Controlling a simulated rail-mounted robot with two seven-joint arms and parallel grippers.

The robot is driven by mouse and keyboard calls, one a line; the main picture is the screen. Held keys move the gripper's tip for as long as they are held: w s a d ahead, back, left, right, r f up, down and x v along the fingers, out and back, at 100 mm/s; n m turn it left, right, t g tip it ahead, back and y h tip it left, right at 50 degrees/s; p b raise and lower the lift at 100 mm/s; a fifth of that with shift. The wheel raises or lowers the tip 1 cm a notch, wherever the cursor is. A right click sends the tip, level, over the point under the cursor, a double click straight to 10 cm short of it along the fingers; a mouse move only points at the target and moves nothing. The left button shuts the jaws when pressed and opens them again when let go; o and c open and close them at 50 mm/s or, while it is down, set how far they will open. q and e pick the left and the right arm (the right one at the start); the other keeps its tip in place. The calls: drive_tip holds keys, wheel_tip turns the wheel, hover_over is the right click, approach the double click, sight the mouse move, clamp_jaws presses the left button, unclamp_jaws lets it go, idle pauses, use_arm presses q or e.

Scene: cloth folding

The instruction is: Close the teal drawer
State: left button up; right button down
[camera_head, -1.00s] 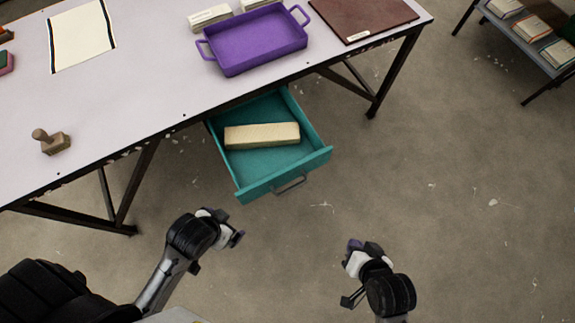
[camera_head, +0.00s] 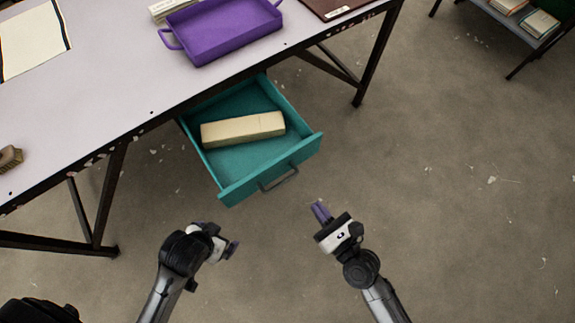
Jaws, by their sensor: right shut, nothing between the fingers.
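The teal drawer (camera_head: 240,170) is pulled out from under the table, with a pale block (camera_head: 243,129) lying inside it. Its dark handle (camera_head: 279,177) is on the front panel, facing toward me and the right. My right gripper (camera_head: 320,210) is shut and empty, below and to the right of the handle, apart from it. My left gripper (camera_head: 232,248) is below the drawer front, apart from it; its fingers are turned so I cannot tell whether they are open.
The white table (camera_head: 120,75) stands above the drawer on dark legs. On it are a purple tray (camera_head: 225,32), a dark red board (camera_head: 325,5) and a brown stamp (camera_head: 9,158). A shelf (camera_head: 510,32) stands at the upper right. The floor right of the drawer is clear.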

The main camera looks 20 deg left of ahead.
drive_tip(key=b, duration=0.3)
approach(282, 160)
drive_tip(key=x, duration=0.5)
drive_tip(key=shift+w+a+f, duration=0.1)
drive_tip(key=shift+a+f, duration=0.05)
drive_tip(key=shift+f, duration=0.1)
drive_tip(key=shift+b+x, duration=0.55)
drive_tip(key=shift+x, duration=0.55)
drive_tip(key=shift+r, duration=0.1)
